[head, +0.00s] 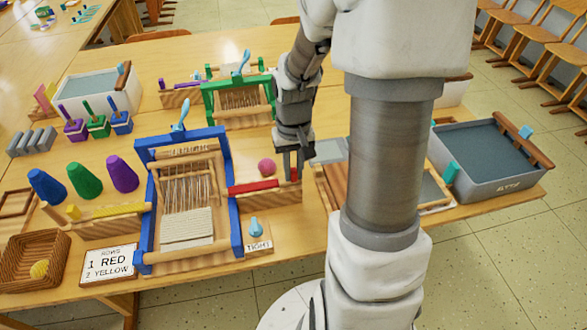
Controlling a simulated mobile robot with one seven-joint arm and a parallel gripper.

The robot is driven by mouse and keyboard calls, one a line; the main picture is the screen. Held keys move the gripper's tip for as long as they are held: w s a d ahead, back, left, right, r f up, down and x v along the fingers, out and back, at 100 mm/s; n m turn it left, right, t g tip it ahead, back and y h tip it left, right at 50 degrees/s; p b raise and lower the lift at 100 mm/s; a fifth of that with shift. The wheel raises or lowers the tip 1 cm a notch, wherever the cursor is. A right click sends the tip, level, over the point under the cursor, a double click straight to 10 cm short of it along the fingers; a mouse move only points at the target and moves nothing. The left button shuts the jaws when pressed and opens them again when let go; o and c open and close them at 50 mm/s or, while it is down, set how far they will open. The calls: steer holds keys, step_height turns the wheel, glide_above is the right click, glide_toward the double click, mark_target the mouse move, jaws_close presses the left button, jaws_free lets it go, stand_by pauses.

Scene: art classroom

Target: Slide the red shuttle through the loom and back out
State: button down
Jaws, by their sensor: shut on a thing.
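The blue-framed loom (140,190) stands upright at the front of the table, with pale threads (185,180) above a woven cream strip. The red shuttle (253,187) lies along a wooden rest (270,198) at the loom's right side. Its left end is close to the right blue post; I cannot tell whether it is inside. My gripper (292,174) points down, shut on the red shuttle near its right end. The fingers partly hide that end. A yellow shuttle (118,209) lies on a similar rest at the loom's left side.
A pink yarn ball (267,167) sits just behind the red shuttle. A green loom (208,102) stands behind. Coloured cones (84,181) and a basket (58,248) are at left. A sign (107,264) and a "TIGHT" label (259,245) are in front. A grey tub (482,165) is at right.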

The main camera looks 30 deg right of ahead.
mark_target(233, 190)
steer(key=w+a, duration=0.1)
steer(key=a, duration=0.3)
steer(key=w+a, duration=0.1)
steer(key=a, duration=0.4)
steer(key=w+a+b, duration=0.1)
steer(key=w+a, duration=0.1)
steer(key=a, duration=0.2)
steer(key=shift+w+a+r, duration=0.1)
steer(key=shift+a, duration=0.2)
steer(key=c, duration=0.8)
jaws_free()
steer(key=shift+a, duration=0.15)
steer(key=shift+r, duration=0.4)
step_height(233, 190, up, 16)
steer(key=p, duration=0.4)
steer(key=shift+r, duration=0.25)
